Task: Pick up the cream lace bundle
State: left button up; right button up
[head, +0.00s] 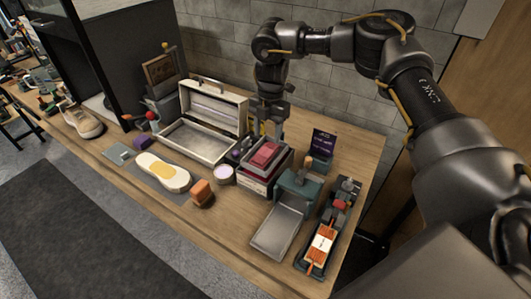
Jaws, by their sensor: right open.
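My right gripper (267,129) points down, open, just behind the stack of dark red pieces (265,155) in a small box and beside the right end of the open cream case (210,153). I cannot clearly pick out a cream lace bundle; the gripper and the stack may hide it. An orange bundle with a pale band (321,244) lies in a dark tray at the front right. My left gripper is not in view.
A white insole shape with a tan patch (162,172), an orange-brown block (201,192) and a round pale-topped tin (223,174) sit left of the stack. A grey tray (278,231) lies in front. A shoe (84,122) stands at far left. Wooden table (222,235) is bare along its front edge.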

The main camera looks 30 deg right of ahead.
aim_at(265, 151)
jog(key=shift+f, duration=0.4)
jog(key=shift+s+a+f+p, duration=0.2)
jog(key=shift+f+p, duration=0.1)
jog(key=shift+p, duration=0.15)
jog(key=f, duration=0.1)
jog(key=f+p, duration=0.1)
jog(key=f, duration=0.1)
jog(key=shift+s+a+f+p, duration=0.2)
jog(key=shift+a+f+p, duration=0.05)
jog(key=shift+f+p, duration=0.1)
jog(key=shift+f, duration=0.4)
jog(key=c, duration=0.7)
jog(key=shift+r, duration=0.1)
